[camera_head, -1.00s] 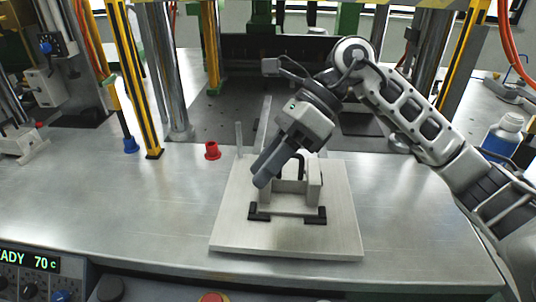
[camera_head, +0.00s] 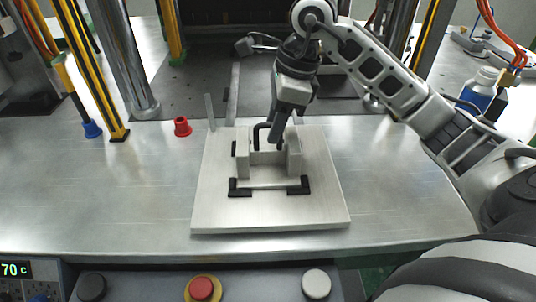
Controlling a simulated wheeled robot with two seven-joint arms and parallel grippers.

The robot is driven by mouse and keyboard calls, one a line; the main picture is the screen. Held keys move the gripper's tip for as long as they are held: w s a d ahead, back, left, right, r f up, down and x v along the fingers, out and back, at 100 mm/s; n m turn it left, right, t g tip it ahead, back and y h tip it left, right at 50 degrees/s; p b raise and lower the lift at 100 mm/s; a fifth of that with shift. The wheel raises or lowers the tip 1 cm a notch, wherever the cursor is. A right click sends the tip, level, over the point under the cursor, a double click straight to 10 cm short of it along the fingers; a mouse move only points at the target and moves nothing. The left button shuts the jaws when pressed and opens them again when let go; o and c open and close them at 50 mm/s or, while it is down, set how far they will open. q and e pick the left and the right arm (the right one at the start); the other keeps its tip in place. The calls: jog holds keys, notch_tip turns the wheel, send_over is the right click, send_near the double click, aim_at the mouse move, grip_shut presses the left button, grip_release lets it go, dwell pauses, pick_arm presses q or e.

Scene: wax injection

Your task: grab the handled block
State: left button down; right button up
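The handled block (camera_head: 267,158) is a grey metal piece with upright sides and a black handle (camera_head: 257,132). It sits on a light square plate (camera_head: 220,212) on the metal table, among black corner stops. My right gripper (camera_head: 275,140) points down at the block, with its dark fingers just right of the handle in the picture. The fingers overlap one another from this side, so I cannot tell whether they are open or around the handle. My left gripper is out of view.
A red cap-like piece (camera_head: 182,127) stands left of the plate. Yellow-black posts and steel columns rise behind. A blue-labelled bottle (camera_head: 481,90) stands at the right. The control panel with a red button (camera_head: 202,288) runs along the front.

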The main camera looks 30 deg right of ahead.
aim_at(268, 148)
jog(key=x, duration=0.5)
jog(key=shift+s+f+p, duration=0.2)
jog(key=shift+s+p, duration=0.1)
jog(key=shift+s, duration=0.05)
jog(key=shift+c, duration=0.3)
grip_shut()
jog(key=shift+r, duration=0.2)
dwell(0.6)
